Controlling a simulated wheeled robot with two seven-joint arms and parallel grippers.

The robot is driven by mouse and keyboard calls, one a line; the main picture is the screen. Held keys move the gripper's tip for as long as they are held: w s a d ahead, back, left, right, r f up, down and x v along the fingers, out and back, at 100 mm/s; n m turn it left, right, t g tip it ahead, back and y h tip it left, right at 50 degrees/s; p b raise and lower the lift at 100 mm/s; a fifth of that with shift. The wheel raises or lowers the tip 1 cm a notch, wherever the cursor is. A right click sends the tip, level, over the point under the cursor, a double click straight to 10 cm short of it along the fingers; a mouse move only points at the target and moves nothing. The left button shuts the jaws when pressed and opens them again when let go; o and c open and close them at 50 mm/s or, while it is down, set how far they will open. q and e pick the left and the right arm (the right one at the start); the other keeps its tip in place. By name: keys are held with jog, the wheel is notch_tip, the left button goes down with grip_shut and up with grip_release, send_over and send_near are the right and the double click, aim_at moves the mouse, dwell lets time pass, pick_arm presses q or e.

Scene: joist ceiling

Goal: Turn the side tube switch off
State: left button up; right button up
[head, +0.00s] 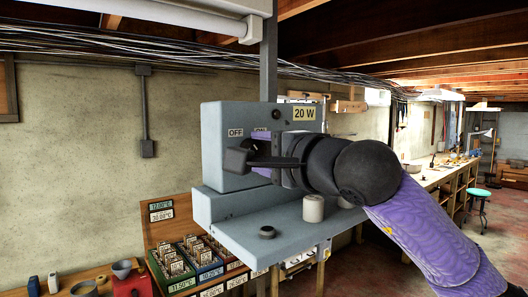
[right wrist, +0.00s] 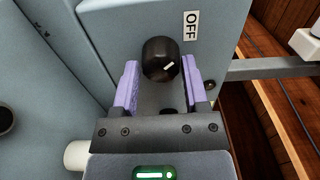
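The side tube switch is a black round knob (right wrist: 161,58) with a short white mark, on a grey panel (right wrist: 110,20). The mark points right and slightly up in the right wrist view, where an OFF label (right wrist: 190,25) sits up and right of the knob. My right gripper (right wrist: 160,78) has its two purple fingers on either side of the knob, with narrow gaps showing, so it looks open. In the head view my right gripper (head: 262,155) is at the grey box's front beside the OFF label (head: 236,133) and hides the knob. My left gripper is in neither view.
A wooden rack of small coloured bins (head: 150,222) stands below left. A workbench (head: 435,178) runs along the right.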

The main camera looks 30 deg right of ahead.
jog(key=o, duration=0.3)
jog(key=s+b, duration=0.4)
jog(key=s, duration=0.6)
jog(key=shift+d, duration=0.35)
